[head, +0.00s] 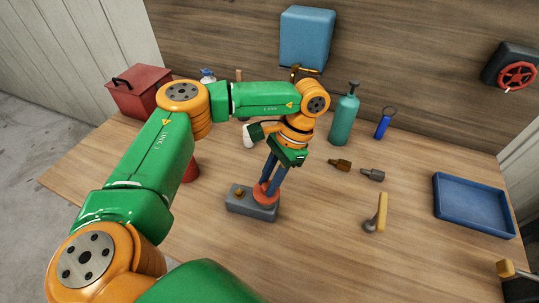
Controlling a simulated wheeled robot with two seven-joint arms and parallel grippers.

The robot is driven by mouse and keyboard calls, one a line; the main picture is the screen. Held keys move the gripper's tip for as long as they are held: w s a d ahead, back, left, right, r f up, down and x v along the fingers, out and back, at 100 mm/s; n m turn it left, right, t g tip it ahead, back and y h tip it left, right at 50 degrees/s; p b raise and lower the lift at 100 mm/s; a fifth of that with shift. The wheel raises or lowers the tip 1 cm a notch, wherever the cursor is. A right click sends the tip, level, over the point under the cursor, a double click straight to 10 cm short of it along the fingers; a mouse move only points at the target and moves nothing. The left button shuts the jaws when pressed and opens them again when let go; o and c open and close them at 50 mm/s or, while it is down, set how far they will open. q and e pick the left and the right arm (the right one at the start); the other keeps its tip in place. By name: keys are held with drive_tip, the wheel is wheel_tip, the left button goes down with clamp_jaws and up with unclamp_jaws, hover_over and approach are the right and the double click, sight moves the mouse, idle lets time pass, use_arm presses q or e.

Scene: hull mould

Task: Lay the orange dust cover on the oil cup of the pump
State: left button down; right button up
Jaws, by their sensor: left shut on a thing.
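My left gripper (270,183) points down over the grey pump (241,207), its two blue fingers close together. It is shut on the orange dust cover (264,197), a round red-orange piece at the fingertips. The cover is over the right part of the pump's top. I cannot tell whether it touches the pump or is slightly above it. The oil cup is not visible, and the cover and fingers hide that part of the pump. A small brass knob (240,193) shows on the pump's left part. My right gripper is not in view.
A red toolbox (139,92) stands at the back left. A teal bottle (344,118), a blue cylinder (384,124), small dark-tipped tools (373,174) and a yellow-handled tool (380,212) lie or stand right of the pump. A blue tray (474,228) is far right. The table front is clear.

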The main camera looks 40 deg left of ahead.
use_arm(q)
drive_tip(key=shift+f, duration=0.2)
drive_tip(key=c, duration=0.7)
unclamp_jaws()
drive_tip(key=shift+r, duration=0.25)
drive_tip(key=b+v, duration=0.2)
drive_tip(key=v, duration=0.3)
drive_tip(key=p+v, duration=0.6)
drive_tip(key=v, duration=0.1)
drive_tip(key=shift+s, duration=0.15)
